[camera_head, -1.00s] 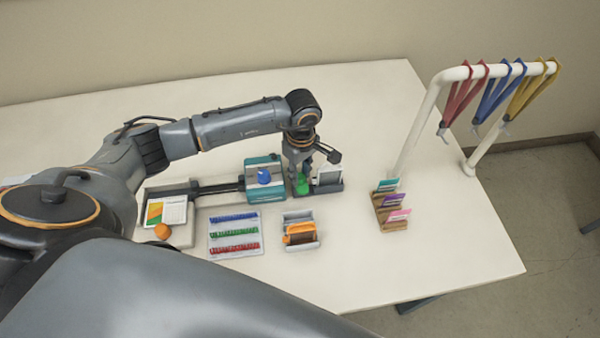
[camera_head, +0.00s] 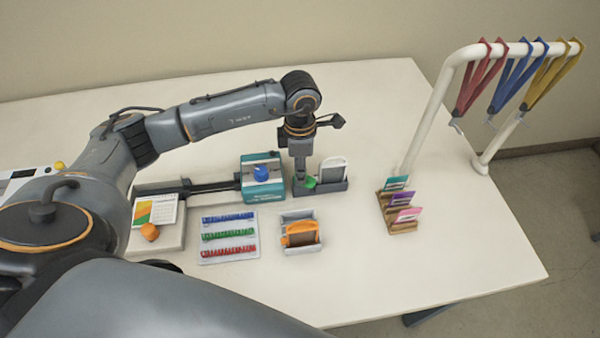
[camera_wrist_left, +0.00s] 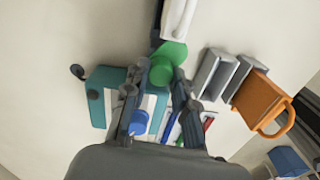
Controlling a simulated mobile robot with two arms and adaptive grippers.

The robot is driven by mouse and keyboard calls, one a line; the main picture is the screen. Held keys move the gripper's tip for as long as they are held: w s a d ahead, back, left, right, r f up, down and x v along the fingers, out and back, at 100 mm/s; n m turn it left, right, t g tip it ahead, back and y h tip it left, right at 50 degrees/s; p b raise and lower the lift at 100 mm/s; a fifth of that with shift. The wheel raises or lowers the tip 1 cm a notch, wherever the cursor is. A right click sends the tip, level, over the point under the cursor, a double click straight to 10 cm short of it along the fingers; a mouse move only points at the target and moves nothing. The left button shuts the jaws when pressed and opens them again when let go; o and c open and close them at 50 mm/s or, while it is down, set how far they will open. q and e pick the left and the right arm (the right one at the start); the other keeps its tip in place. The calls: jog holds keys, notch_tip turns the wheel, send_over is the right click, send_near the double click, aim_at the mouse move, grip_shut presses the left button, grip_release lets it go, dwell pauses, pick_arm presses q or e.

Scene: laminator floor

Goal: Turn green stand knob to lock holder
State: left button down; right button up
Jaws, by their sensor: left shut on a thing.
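The green stand knob (camera_head: 310,183) sits on the small dark grey stand (camera_head: 336,186) at the middle of the table. My left gripper (camera_head: 303,178) points down from above and is shut on the knob. In the left wrist view the green knob (camera_wrist_left: 166,62) shows between the fingertips (camera_wrist_left: 160,80), which hide part of it. The white holder (camera_head: 334,168) stands upright in the stand, just right of the gripper; its end also shows in the left wrist view (camera_wrist_left: 178,18). My right gripper is in neither view.
A teal device with a blue knob (camera_head: 261,172) stands close left of the gripper. In front are a tray of coloured clips (camera_head: 229,237) and a grey rack with an orange item (camera_head: 300,233). A card rack (camera_head: 399,208) and lanyard stand (camera_head: 432,112) are to the right.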

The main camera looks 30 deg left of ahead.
pick_arm(q)
jog(key=n+b, duration=0.2)
jog(key=n, duration=0.2)
jog(key=shift+f, duration=0.1)
jog(key=shift+n+b, duration=0.5)
jog(key=shift+n, duration=0.7)
jog(key=c, duration=1.1)
grip_release()
jog(key=shift+r, duration=0.2)
notch_tip(320, 180, up, 12)
jog(key=shift+a+f, duration=0.1)
jog(key=shift+a, duration=0.05)
